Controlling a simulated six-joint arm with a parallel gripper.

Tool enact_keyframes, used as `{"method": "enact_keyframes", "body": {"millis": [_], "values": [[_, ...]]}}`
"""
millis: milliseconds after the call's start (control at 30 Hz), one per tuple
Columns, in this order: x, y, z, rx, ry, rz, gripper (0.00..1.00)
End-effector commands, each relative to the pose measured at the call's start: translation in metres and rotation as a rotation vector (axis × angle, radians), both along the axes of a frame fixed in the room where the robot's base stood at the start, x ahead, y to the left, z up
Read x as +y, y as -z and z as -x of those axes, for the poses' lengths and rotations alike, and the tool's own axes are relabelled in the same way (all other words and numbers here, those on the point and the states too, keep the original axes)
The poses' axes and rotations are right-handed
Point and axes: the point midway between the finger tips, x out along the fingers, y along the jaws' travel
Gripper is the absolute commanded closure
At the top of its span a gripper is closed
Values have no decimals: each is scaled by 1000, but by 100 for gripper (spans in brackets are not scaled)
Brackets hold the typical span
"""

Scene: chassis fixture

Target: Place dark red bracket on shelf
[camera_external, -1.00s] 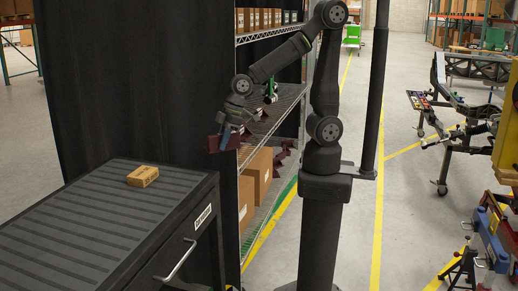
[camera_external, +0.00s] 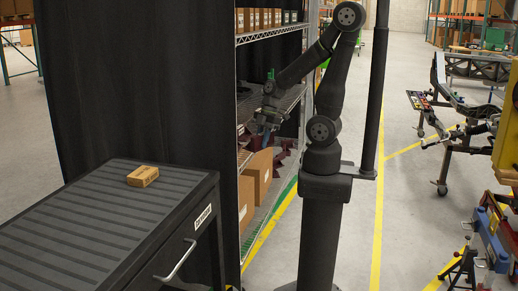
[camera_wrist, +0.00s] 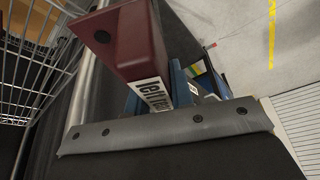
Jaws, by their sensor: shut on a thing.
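The dark red bracket (camera_wrist: 135,40) fills the top middle of the wrist view, with a white label printed with black letters on its near edge. My gripper (camera_wrist: 182,85), with blue fingers, is shut on the bracket. In the external view my gripper (camera_external: 263,137) is at the front side of the wire shelf rack, around its middle level. The held bracket is small and partly hidden there. The wire shelf (camera_external: 285,98) is partly covered by my arm. Wire shelving (camera_wrist: 40,60) also shows at the left of the wrist view, close to the bracket.
Cardboard boxes (camera_external: 259,175) and other dark red parts (camera_external: 284,156) sit on the lower shelf. A black curtain panel (camera_external: 140,90) stands left of the rack. A dark cabinet (camera_external: 100,215) with a small box (camera_external: 143,176) stands at front left. A metal post (camera_wrist: 95,85) is near the bracket.

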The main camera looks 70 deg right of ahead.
Motion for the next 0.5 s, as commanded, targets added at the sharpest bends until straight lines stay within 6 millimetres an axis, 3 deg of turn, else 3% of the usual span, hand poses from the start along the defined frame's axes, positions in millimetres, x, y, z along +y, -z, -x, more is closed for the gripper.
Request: {"method": "enact_keyframes", "body": {"millis": [367,500], "values": [[-65,-17,-13,-10,-88,-16,100],[-101,-29,-31,-12,-60,-18,100]]}}
